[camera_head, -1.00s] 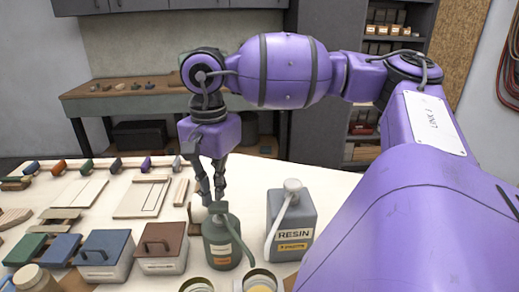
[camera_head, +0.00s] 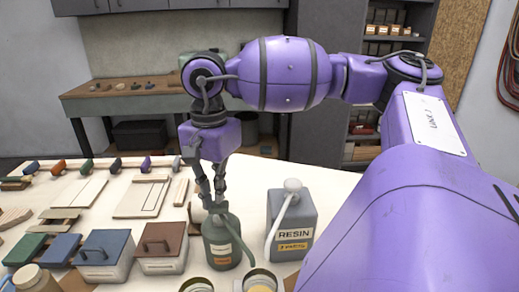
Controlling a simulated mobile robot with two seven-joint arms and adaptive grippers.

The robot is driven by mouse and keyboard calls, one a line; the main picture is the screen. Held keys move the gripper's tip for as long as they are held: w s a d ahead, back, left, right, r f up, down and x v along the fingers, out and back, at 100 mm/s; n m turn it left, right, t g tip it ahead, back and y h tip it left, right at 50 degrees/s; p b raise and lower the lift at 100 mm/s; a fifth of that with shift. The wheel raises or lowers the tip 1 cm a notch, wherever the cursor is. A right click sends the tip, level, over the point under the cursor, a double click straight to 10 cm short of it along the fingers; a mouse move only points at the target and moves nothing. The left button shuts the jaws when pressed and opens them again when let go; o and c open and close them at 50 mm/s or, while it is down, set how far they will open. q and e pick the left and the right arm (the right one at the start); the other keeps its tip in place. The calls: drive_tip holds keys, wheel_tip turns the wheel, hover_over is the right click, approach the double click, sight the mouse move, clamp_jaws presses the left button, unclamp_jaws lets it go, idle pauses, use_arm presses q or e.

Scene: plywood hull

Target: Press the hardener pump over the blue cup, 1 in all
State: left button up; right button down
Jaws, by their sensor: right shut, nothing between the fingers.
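The hardener pump bottle (camera_head: 222,247) is dark green-grey with a pale and orange label and stands upright on the white table. Its spout runs down to the right, toward an open can or cup (camera_head: 262,279) at the bottom edge. My right gripper (camera_head: 214,205) points down at the top of this bottle with its fingers closed together and nothing between them. The fingertips are at the pump head; whether they touch it I cannot tell. The blue cup cannot be made out for sure. My left gripper is out of view.
A grey resin bottle (camera_head: 292,228) with a white pump stands just right of the hardener. Another open can (camera_head: 196,285) is cut off at the bottom. Lidded boxes, one blue (camera_head: 103,255) and one brown (camera_head: 163,247), stand to the left. Wooden pieces lie beyond.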

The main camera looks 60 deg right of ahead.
drive_tip(key=shift+f, duration=1.3)
drive_tip(key=shift+r, duration=1.65)
wheel_tip(320, 180, up, 6)
drive_tip(key=shift+b, duration=0.3)
